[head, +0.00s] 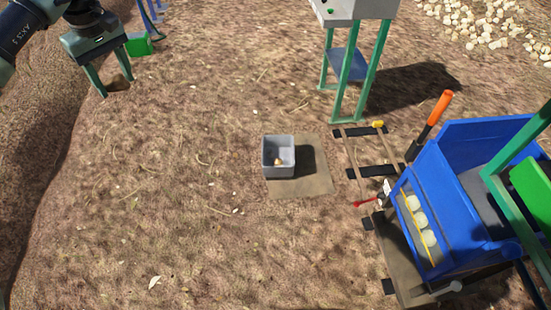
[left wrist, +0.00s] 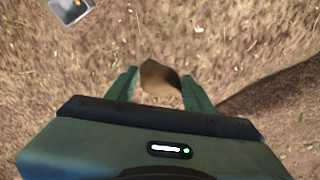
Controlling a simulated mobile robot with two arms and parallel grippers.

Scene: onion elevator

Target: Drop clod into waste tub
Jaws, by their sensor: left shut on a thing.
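My left gripper (head: 111,88) is at the upper left of the head view, above bare soil. It is shut on a brown clod (head: 118,83), which sits between its two green fingers. The clod (left wrist: 160,80) also shows between the fingertips in the left wrist view. The waste tub, a small grey square box (head: 279,170), stands on a flat brown board near the middle of the head view, to the right of and nearer than the gripper. A small tan lump lies inside it. The tub (left wrist: 70,10) shows at the top left of the left wrist view. My right gripper is not in view.
A blue bin machine (head: 455,185) with pale round things in its side stands at the right, with an orange-handled lever. A green-legged stand (head: 345,70) is at the top. Pale onions (head: 490,25) lie heaped at the top right. Open soil lies between gripper and tub.

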